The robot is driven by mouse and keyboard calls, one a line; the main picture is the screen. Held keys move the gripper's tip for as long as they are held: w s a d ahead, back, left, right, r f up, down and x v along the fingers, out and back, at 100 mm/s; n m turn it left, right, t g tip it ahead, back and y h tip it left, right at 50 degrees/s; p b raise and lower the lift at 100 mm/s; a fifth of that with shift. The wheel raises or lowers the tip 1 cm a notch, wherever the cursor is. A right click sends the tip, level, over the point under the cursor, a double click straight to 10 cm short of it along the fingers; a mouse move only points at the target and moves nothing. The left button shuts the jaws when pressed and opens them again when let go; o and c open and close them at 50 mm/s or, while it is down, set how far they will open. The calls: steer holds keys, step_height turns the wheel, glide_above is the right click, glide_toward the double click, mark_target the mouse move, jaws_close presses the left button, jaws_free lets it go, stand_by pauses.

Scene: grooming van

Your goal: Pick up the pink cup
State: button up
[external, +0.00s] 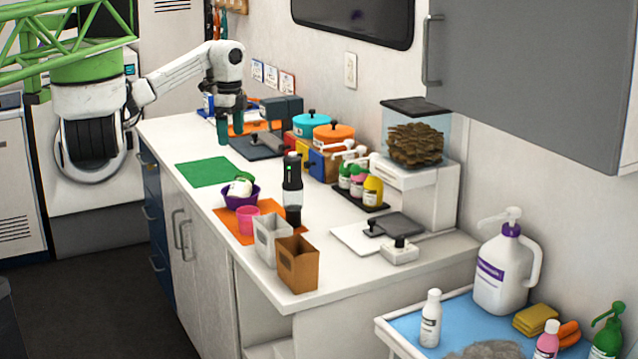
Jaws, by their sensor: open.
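The pink cup (247,219) stands on an orange mat (229,222) near the front part of the white counter. A purple bowl (241,199) with a pale item in it is just behind the cup. My gripper (232,130) points down over the far end of the counter, well behind and apart from the cup.
A white holder (272,241) and a brown holder (297,264) stand close to the right of the cup. A black bottle-like device (292,186) stands behind them. A green mat (205,172) lies bare on the counter. Pump bottles and colored canisters line the wall side.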

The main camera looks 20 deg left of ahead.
stand_by(0.6)
steer(key=n+p, duration=0.7)
steer(key=n, duration=2.4)
glide_above(248, 211)
step_height(248, 211, down, 8)
step_height(248, 211, down, 2)
steer(key=s+d+f+n, duration=0.1)
steer(key=s+n, duration=0.1)
steer(key=n, duration=0.5)
step_height(248, 211, down, 7)
steer(key=b, duration=0.4)
steer(key=shift+s+f+b, duration=0.15)
steer(key=shift+f+b, duration=0.05)
steer(key=shift+b, duration=0.1)
steer(key=shift+f, duration=1.05)
steer(key=c, duration=1.1)
